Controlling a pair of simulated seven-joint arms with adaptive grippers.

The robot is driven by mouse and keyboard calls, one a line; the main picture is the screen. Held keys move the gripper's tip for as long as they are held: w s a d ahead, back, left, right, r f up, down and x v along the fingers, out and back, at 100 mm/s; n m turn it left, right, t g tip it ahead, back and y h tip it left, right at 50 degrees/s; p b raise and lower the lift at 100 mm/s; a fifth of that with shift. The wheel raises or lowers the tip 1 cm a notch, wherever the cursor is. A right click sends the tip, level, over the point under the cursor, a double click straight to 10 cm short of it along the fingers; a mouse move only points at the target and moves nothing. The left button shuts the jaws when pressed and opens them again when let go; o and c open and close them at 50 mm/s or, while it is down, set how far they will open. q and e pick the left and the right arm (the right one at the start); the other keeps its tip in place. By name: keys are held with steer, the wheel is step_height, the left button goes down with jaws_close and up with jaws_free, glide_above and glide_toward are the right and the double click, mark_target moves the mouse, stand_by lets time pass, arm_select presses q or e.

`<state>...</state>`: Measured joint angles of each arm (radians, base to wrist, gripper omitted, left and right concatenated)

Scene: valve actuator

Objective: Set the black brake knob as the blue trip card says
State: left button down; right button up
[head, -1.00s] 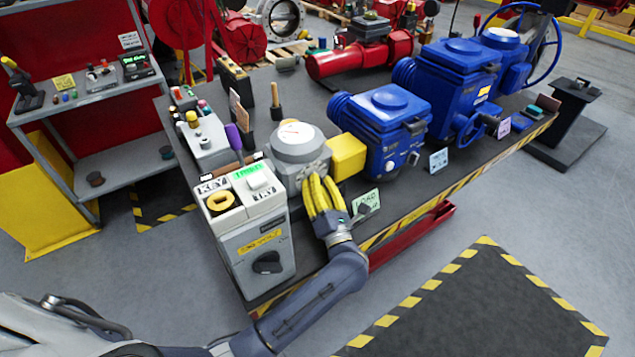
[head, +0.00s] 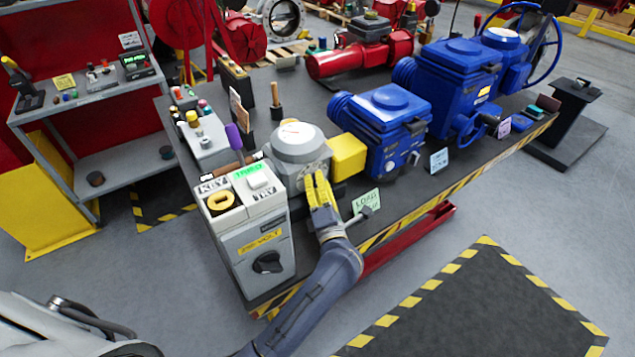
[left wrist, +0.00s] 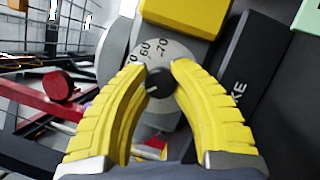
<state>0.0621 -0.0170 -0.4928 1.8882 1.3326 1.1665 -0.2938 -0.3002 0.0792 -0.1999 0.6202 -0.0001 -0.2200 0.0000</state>
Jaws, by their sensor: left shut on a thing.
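My left gripper (head: 318,176) is at the front of the grey round-topped unit (head: 300,143), between the control box and the green card. In the left wrist view its yellow fingers (left wrist: 159,76) are shut on the black brake knob (left wrist: 161,84), one on each side. A grey dial plate (left wrist: 166,48) behind the knob shows the numbers 60 and 70. The knob's pointer is not clear to me. The light blue card (head: 439,160) stands before the first blue actuator (head: 384,127); its writing is too small to read. My right gripper is not in view.
The control box with a yellow key ring (head: 220,199) and a black rotary switch (head: 267,262) stands close left of my arm. A green card (head: 366,201) stands to the right. A yellow block (head: 347,157) adjoins the grey unit. The bench's striped front edge lies below.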

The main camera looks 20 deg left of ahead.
arm_select(q)
steer(key=shift+r, duration=0.1)
stand_by(0.3)
steer(key=c, duration=1.4)
jaws_free()
steer(key=shift+c, duration=0.2)
steer(key=o, duration=0.4)
